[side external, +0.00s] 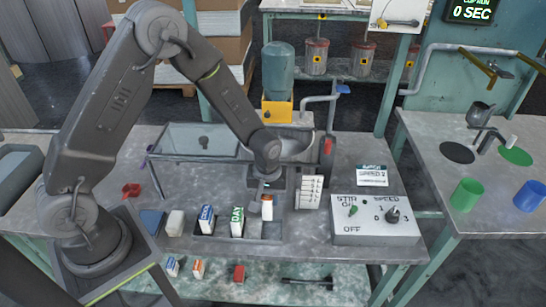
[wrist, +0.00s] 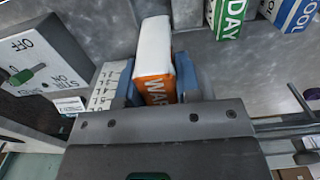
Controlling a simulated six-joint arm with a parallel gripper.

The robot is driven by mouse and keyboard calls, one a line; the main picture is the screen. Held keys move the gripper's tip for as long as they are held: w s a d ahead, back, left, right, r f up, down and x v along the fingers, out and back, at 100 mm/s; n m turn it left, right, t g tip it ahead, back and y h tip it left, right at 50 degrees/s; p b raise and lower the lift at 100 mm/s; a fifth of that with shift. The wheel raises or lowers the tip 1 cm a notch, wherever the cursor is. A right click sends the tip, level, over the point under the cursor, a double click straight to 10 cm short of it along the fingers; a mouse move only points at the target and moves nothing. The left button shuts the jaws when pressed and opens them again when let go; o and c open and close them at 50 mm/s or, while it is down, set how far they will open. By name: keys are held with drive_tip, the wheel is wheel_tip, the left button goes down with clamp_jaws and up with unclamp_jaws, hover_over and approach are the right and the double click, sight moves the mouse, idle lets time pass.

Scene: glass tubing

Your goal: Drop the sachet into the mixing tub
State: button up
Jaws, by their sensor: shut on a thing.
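A white sachet with an orange label reading "WAR…" (wrist: 155,62) is between the fingers of my gripper (wrist: 157,80), which is shut on it. In the side view the sachet (side external: 267,208) hangs below my gripper (side external: 266,192), at the right end of the sachet rack (side external: 262,229). I cannot tell whether its lower end is clear of the rack.
A blue sachet (side external: 206,218) and a green "DAY" sachet (side external: 237,221) stand in the rack to the left. A white scale block (side external: 310,191) and the stir and speed control box (side external: 375,221) are to the right. A glass-topped case (side external: 198,140) lies behind left.

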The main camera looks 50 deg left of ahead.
idle(0.4)
wheel_tip(320, 180, up, 18)
drive_tip(key=w+a, duration=1.2)
drive_tip(key=w, duration=0.5)
wheel_tip(320, 180, down, 11)
drive_tip(key=shift+s+f, duration=0.2)
drive_tip(key=shift+s, duration=0.1)
drive_tip(key=o, duration=1.1)
drive_tip(key=shift+o, duration=0.2)
